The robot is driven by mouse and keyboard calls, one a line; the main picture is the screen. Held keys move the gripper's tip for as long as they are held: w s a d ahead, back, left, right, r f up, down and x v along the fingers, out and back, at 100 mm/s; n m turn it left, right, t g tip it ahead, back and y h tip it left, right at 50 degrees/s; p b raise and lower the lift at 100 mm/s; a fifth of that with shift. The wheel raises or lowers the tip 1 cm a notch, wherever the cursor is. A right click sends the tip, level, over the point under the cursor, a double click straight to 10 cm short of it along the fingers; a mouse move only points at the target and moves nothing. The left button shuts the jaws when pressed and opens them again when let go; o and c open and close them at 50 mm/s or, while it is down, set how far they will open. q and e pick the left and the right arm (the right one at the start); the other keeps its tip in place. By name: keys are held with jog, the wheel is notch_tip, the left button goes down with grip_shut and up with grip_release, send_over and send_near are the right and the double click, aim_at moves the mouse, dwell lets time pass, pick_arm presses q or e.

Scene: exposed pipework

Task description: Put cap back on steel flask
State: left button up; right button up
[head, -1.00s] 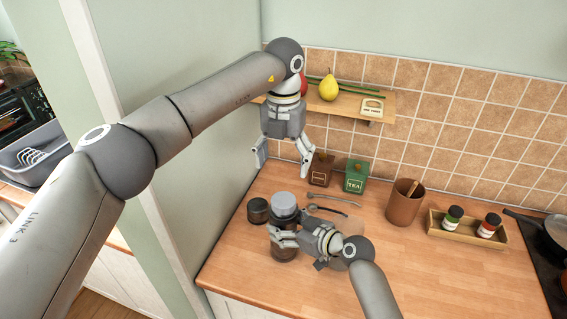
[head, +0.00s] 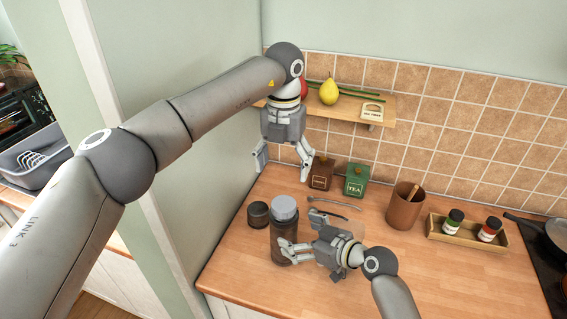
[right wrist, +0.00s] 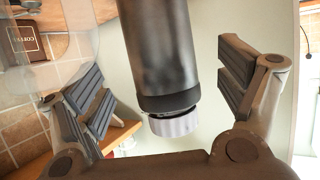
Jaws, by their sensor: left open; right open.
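The steel flask (head: 284,243) stands upright on the counter, dark and brownish, with a pale grey ribbed cap-like top (head: 284,207) on its upper end. The right wrist view shows the flask body (right wrist: 160,45) and its grey top (right wrist: 174,124) inverted. A short dark round cup-like piece (head: 258,214) sits just left of the flask. My right gripper (head: 299,232) is open around the flask's upper body; in its wrist view the flask lies between the spread fingers, with gaps visible. My left gripper (head: 283,165) is open and empty, above and behind the flask.
A brown canister (head: 321,174) and green tea canister (head: 356,180) stand behind. Utensils (head: 335,203) lie nearby. A brown cup (head: 404,207) and spice tray (head: 467,233) are to the right. The shelf (head: 385,106) is behind my left gripper. The front right counter is clear.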

jog(key=v, duration=0.7)
